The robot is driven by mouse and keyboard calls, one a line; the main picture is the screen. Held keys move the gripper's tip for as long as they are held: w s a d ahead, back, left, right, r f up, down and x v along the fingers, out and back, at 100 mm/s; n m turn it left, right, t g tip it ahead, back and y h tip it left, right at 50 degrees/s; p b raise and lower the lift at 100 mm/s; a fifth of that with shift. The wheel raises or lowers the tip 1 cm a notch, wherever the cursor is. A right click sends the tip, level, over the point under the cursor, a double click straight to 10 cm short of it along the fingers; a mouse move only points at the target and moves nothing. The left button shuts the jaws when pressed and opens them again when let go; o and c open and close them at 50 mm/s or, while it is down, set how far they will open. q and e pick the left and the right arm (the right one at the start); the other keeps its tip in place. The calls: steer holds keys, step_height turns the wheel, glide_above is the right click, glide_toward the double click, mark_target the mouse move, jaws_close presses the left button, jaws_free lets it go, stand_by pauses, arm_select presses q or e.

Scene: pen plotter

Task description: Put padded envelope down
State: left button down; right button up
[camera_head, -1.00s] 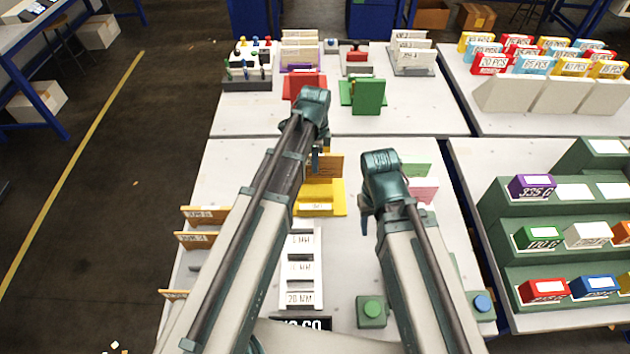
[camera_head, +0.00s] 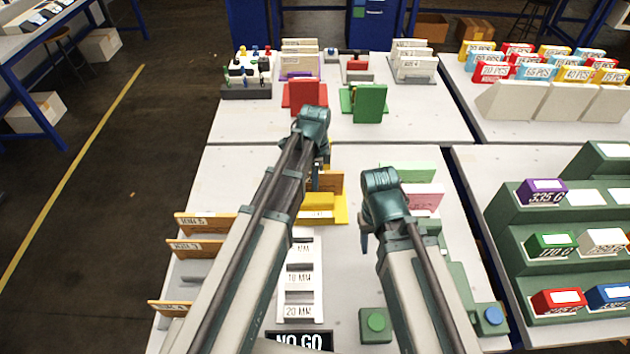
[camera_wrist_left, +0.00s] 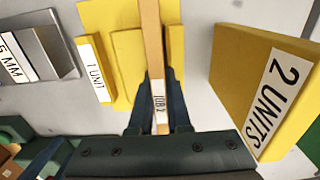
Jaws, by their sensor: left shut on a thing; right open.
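My left gripper (camera_head: 317,180) is shut on a thin tan panel (camera_head: 331,182), likely the padded envelope. In the left wrist view the panel (camera_wrist_left: 151,30) stands edge-on between the fingers, with a white label, apparently "JOB 2". Its lower part is among the yellow parts of a stand (camera_head: 320,215) labelled "1 UNIT" in the wrist view (camera_wrist_left: 95,68); whether it touches bottom is hidden. A yellow block (camera_wrist_left: 262,85) labelled "2 UNITS" is to the right in that view. My right gripper (camera_head: 364,240) is open, over the table right of the stand; its fingertips are partly hidden.
Several tan cards (camera_head: 205,222) stand at the table's left edge. White gauges (camera_head: 299,285) and a "NO GO" sign (camera_head: 303,341) lie nearer. A pink card (camera_head: 424,196) and a green card (camera_head: 412,172) stand right of the stand. Red (camera_head: 304,97) and green blocks (camera_head: 369,103) are behind.

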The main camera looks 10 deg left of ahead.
arm_select(q)
steer(key=c, duration=0.9)
jaws_free()
steer(key=shift+f, duration=0.1)
arm_select(e)
steer(key=shift+f, duration=0.1)
arm_select(q)
steer(key=shift+o, duration=0.2)
step_height(320, 180, up, 12)
steer(key=p, duration=1.2)
steer(key=shift+r, duration=0.2)
steer(key=s+d+n, duration=0.3)
steer(key=s+n, duration=0.3)
steer(key=s, duration=0.3)
steer(key=s+d+n+y, duration=0.1)
steer(key=s+d+n, duration=0.2)
steer(key=s+n, duration=0.3)
steer(key=s, duration=0.2)
steer(key=shift+s+d, duration=0.15)
steer(key=shift+s, duration=0.25)
arm_select(e)
step_height(320, 180, up, 12)
